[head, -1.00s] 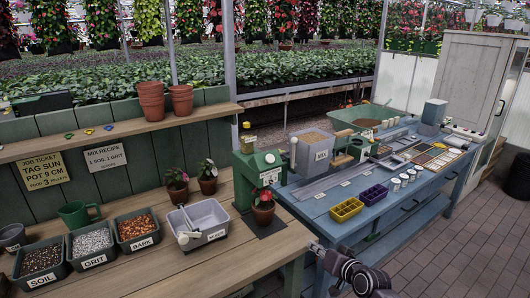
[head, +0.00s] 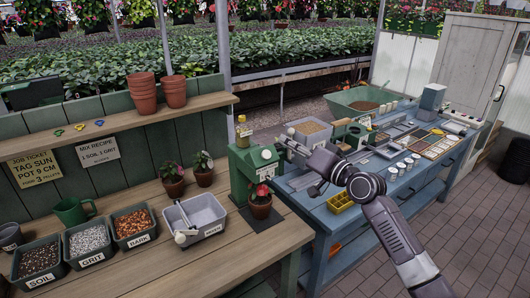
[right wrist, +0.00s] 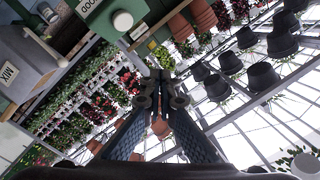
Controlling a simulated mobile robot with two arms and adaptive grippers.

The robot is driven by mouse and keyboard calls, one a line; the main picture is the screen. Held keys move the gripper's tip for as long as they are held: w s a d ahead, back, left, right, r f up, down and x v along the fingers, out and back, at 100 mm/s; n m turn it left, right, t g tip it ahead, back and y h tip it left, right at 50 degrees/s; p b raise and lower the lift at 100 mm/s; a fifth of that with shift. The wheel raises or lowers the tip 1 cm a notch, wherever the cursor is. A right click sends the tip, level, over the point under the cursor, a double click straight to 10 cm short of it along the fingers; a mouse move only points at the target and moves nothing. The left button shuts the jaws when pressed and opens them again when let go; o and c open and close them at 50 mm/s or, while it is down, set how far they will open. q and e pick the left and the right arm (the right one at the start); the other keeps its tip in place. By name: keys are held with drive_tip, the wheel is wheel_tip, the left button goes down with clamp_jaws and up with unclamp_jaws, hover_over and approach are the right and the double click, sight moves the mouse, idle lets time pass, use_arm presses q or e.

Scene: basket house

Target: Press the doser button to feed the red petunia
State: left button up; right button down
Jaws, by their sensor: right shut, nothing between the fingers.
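The green doser (head: 243,178) stands at the right end of the wooden bench. Its round white button (head: 266,154) faces the front. The red petunia (head: 261,191) sits in a terracotta pot on a dark mat under the doser. My right gripper (head: 286,143) is shut and empty, its tips just right of the button and apart from it as far as I can tell. In the right wrist view the shut fingertips (right wrist: 161,82) point up, and the white button (right wrist: 122,20) shows above and left of them on the doser (right wrist: 100,18). My left gripper is out of view.
My right forearm crosses the blue bench (head: 335,222). A grey mix hopper (head: 308,131) and a yellow tray (head: 341,202) are close to the gripper. A grey tub (head: 204,213) and two potted plants stand left of the doser.

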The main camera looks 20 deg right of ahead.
sight(266, 155)
drive_tip(key=w+a+f+b, duration=0.2)
drive_tip(key=w+f+b, duration=0.3)
drive_tip(key=f+b, duration=0.1)
drive_tip(key=shift+w+f+b, duration=0.2)
drive_tip(key=shift+w+b, duration=0.2)
drive_tip(key=shift+b, duration=0.5)
drive_tip(key=shift+a, duration=0.1)
idle(1.1)
drive_tip(key=shift+w+a+f+b, duration=0.1)
drive_tip(key=shift+w+f+b, duration=0.2)
drive_tip(key=shift+b, duration=0.2)
